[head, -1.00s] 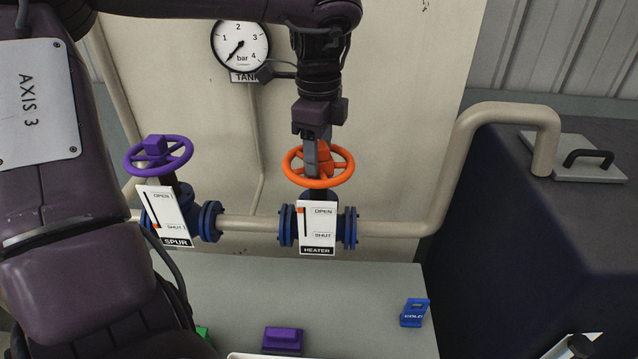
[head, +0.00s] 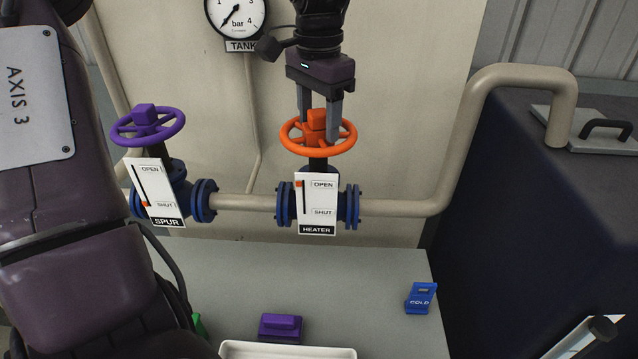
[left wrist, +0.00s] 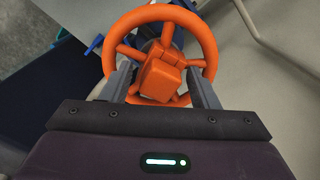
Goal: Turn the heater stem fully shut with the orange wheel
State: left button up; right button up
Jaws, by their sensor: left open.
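The orange wheel (head: 318,151) sits on the heater valve, above a white plate (head: 316,204) marked OPEN, SHUT and HEATER. The plate's orange marker (head: 299,184) is at the OPEN end. My left gripper (head: 319,125) points down from above, open, with one finger on each side of the wheel's square hub. In the left wrist view its fingers (left wrist: 163,88) straddle the hub block (left wrist: 162,78) inside the rim (left wrist: 207,45); a gap shows beside the block. I cannot tell whether either finger touches a spoke. My right gripper is not in view.
A purple wheel (head: 148,142) on the SPUR valve stands to the left. A pressure gauge (head: 236,14) is on the panel behind. A beige pipe (head: 463,140) rises at right. A blue COLD tag (head: 420,299) and a purple block (head: 281,327) are on the grey bench (head: 385,330).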

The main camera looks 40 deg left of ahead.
pick_arm(q)
jog(key=n+b, duration=0.2)
jog(key=n, duration=0.3)
jog(key=shift+f+n, duration=0.15)
jog(key=shift+n, duration=0.15)
jog(key=n, duration=0.4)
jog(key=shift+c, duration=0.4)
jog(key=c, duration=0.6)
jog(key=shift+r+m+p, duration=0.3)
jog(key=shift+p, duration=0.05)
jog(key=m+p, duration=0.5)
jog(key=m, duration=0.2)
jog(key=shift+r+p, duration=0.2)
jog(key=shift+p, duration=0.1)
jog(key=m+p, duration=0.5)
jog(key=m, duration=0.4)
jog(key=shift+m+p, duration=0.3)
jog(key=shift+f+m+p, duration=0.25)
jog(key=shift+m+p, duration=0.15)
jog(key=shift+m, duration=0.7)
jog(key=shift+f+m, duration=0.1)
jog(key=shift+m, duration=0.2)
